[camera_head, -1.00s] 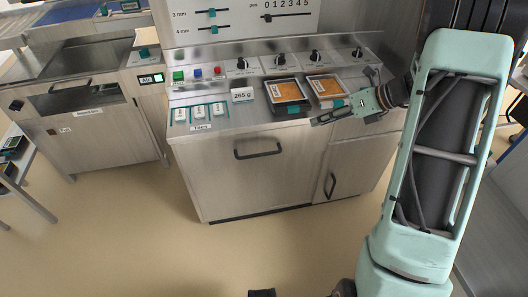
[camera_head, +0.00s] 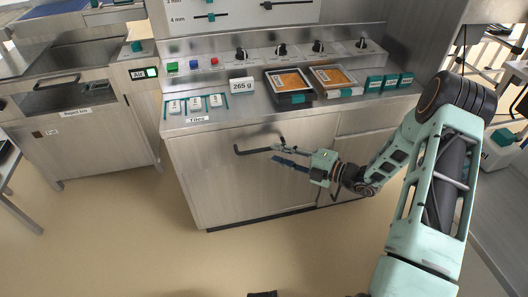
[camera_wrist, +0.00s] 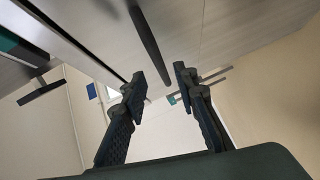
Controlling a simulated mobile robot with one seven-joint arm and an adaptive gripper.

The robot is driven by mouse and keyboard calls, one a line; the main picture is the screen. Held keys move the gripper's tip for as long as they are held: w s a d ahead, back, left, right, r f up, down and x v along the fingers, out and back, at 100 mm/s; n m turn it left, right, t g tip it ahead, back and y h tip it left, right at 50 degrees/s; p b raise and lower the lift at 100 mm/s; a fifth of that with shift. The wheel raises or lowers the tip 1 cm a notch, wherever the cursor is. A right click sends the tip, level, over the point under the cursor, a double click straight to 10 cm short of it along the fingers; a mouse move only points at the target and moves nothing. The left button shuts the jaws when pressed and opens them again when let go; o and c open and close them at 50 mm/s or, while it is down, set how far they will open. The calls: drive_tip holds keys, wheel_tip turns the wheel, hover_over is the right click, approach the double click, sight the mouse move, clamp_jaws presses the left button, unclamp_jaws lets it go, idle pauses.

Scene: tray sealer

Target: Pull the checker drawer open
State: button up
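The drawer front (camera_head: 215,178) is a large brushed-steel panel under the checker's counter and looks flush with the cabinet. Its dark bar handle (camera_head: 250,151) is near the panel's top. My gripper (camera_head: 283,152) is at the handle's right end, fingers spread and pointing left. In the wrist view, my gripper (camera_wrist: 160,85) is open, and a dark bar (camera_wrist: 149,40), apparently this handle, runs down towards the gap between the fingertips. I cannot tell whether it lies within the gap or just beyond.
On the counter above are a 265 g display (camera_head: 241,85), two filled trays (camera_head: 290,98) (camera_head: 334,93) and several small teal-and-white blocks (camera_head: 192,106). A narrower cabinet door (camera_head: 352,150) is behind my gripper. The floor (camera_head: 150,240) in front is clear.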

sight(266, 150)
drive_tip(key=b+x, duration=0.1)
drive_tip(key=x, duration=0.5)
drive_tip(key=shift+a, duration=0.15)
drive_tip(key=shift+c, duration=0.3)
clamp_jaws()
